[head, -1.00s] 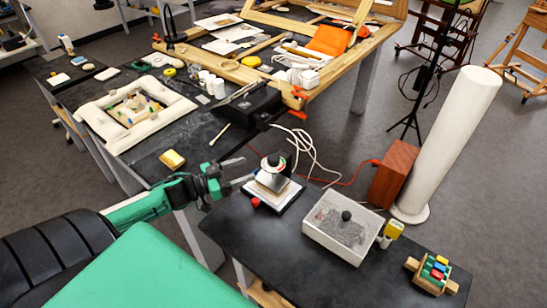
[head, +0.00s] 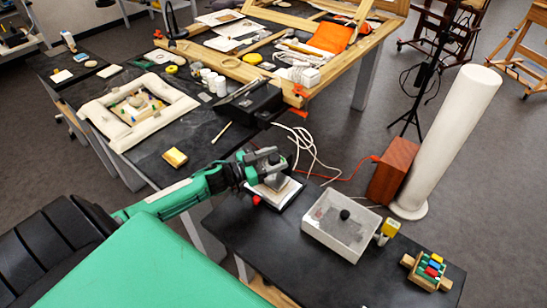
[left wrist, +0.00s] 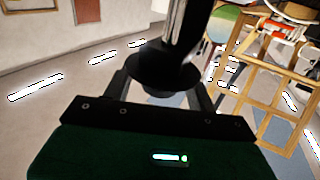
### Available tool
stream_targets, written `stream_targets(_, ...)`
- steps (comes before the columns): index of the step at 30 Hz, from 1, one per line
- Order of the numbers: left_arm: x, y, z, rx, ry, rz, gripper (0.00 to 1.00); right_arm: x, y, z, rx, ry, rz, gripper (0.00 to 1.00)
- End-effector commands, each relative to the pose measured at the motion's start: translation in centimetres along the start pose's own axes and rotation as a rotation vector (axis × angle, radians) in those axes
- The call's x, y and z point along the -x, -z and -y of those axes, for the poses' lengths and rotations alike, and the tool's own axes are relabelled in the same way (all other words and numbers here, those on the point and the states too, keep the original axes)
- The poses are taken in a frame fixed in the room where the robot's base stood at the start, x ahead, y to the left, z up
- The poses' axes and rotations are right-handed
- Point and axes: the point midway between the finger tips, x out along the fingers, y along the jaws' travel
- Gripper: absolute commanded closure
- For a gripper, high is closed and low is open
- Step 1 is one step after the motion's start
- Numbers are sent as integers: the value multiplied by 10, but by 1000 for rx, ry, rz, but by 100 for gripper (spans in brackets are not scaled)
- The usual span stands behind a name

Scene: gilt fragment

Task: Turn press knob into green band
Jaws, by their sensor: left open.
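The small press (head: 289,194) stands at the back left of the near black table, a grey block on a white base. My left gripper (head: 272,160) is at its top and covers most of the knob in the head view. In the left wrist view, a dark round knob with a wide flange (left wrist: 165,78) shows between the two fingers of my left gripper (left wrist: 160,88). The jaws are open, one finger on each side; I cannot tell whether they touch it. The green band is hidden now. My right gripper is not in view.
A clear box with a black knob (head: 341,230) stands right of the press. A yellow object (head: 389,229) and a wooden block with coloured pieces (head: 430,270) are farther right. A red knob (head: 256,200) is by the press base. White cables lie behind it.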

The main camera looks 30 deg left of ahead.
Motion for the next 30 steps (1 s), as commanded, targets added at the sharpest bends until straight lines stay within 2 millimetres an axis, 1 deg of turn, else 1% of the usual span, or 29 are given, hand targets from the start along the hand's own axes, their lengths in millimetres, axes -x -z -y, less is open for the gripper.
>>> stream_targets(7, 0, 0, 0, 0, 0, 0, 43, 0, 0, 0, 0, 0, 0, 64)
stream_targets(9, 0, 0, 0, 0, 0, 0, 56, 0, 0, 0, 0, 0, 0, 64)
stream_targets(11, 0, 0, 0, 0, 0, 0, 68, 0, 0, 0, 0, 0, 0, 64)
stream_targets(12, 0, 0, 0, 0, 0, 0, 76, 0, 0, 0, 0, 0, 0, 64)
stream_targets(14, 0, 0, 0, 0, 0, 0, 87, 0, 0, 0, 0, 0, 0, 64)
stream_targets(23, 0, -1, 1, -2, -30, 1, 87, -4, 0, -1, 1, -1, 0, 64)
stream_targets(30, 0, -3, 3, -5, -154, 2, 87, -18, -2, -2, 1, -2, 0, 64)
